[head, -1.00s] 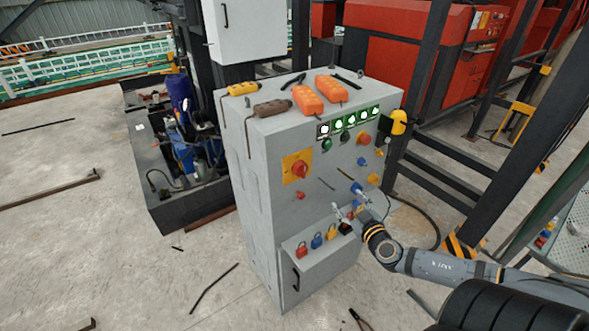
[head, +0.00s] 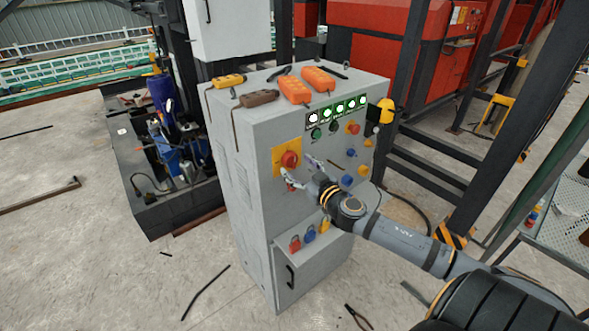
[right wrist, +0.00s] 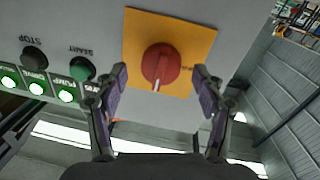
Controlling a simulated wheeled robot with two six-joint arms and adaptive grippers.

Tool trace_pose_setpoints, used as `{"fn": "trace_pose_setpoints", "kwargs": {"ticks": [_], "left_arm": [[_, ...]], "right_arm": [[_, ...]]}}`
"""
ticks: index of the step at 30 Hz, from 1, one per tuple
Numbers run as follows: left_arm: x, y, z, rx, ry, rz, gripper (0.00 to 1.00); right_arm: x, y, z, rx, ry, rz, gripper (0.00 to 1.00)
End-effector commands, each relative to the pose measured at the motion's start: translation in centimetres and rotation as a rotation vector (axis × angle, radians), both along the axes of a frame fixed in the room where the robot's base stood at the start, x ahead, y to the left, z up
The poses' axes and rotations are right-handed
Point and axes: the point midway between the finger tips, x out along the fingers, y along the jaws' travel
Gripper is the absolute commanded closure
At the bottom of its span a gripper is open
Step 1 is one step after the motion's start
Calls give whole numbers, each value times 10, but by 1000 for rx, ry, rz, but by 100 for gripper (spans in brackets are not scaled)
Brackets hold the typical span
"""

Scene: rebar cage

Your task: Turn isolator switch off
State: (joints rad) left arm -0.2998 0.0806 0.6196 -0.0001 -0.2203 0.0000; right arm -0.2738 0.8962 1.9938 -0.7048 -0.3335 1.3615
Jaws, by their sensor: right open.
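The isolator switch is a round red rotary knob (head: 290,159) on a yellow square plate (head: 279,152), at the upper left of the grey cabinet's front face. In the right wrist view the red knob (right wrist: 161,64) sits ahead, between and beyond the fingertips, with a pale mark on its lower part. My right gripper (head: 298,167) is open and empty, just in front of the knob, its fingers (right wrist: 161,82) on either side of it in the wrist view. I cannot tell whether they touch it. My left gripper is not in view.
The grey cabinet (head: 253,214) carries lit green indicators (head: 338,109), push buttons and padlocks (head: 309,233) nearby. Orange pendants (head: 293,89) lie on its top. A black steel post (head: 402,90) stands right of it. The floor in front is mostly clear.

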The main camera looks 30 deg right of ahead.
Motion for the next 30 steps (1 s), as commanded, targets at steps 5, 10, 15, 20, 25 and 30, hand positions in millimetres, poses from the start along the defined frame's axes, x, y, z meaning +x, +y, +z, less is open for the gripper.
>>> {"fn": "trace_pose_setpoints", "kwargs": {"ticks": [5,10,15,20,25,30], "left_arm": [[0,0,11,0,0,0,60],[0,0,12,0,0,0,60],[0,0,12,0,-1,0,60],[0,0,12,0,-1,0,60],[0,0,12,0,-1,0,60],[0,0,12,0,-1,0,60]], "right_arm": [[13,0,4,5,-1,0,30],[19,2,3,2,-4,5,30],[19,3,3,-1,-4,6,30],[19,2,2,-1,-4,6,40],[19,2,2,-1,-4,6,63],[19,2,2,-1,-4,6,85]]}}
